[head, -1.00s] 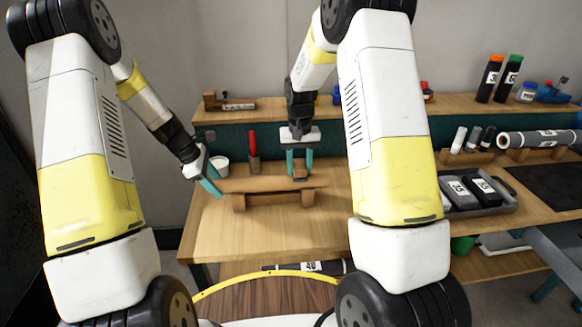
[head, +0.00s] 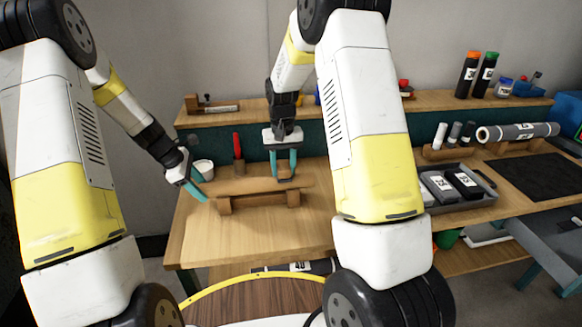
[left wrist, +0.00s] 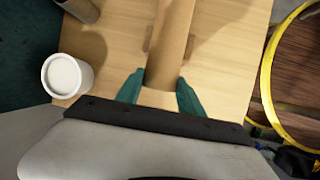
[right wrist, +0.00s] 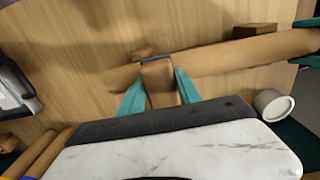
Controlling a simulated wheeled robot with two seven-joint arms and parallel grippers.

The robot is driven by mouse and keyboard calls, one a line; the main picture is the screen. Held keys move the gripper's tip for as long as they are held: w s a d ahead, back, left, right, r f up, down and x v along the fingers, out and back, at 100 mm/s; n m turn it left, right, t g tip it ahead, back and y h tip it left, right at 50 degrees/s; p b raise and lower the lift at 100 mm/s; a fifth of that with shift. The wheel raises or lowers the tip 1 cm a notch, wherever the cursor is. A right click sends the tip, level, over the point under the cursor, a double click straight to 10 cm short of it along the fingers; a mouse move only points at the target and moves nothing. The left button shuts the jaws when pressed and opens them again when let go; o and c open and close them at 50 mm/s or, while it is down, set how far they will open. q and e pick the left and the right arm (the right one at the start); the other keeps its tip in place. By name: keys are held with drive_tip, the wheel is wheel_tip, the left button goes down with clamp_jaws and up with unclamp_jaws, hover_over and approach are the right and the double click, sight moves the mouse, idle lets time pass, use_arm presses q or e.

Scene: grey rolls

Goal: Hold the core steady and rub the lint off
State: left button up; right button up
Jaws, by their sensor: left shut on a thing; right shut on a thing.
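The core, a plain brown tube (head: 248,186), lies level across a low wooden cradle (head: 262,201) on the bench. My left gripper (head: 200,183) is shut on the core's left end; in the left wrist view the tube (left wrist: 173,45) runs away from between its teal fingers. My right gripper (head: 284,168) is shut on a brown block (right wrist: 159,88) with a dark strip along its far edge. The block is at the core near its right end; I cannot tell whether they touch. I cannot make out lint on the core.
A white cup (head: 204,169) and an upright red-handled tool (head: 238,150) stand behind the core. A grey tray (head: 468,202) with dark numbered items is to the right. A raised shelf (head: 350,113) runs along the back. The bench front is clear.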

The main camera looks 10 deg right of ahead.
sight(268, 178)
drive_tip(key=shift+a, duration=2.4)
wheel_tip(268, 178, up, 8)
drive_tip(key=shift+r, duration=0.1)
use_arm(q)
drive_tip(key=o, duration=1.5)
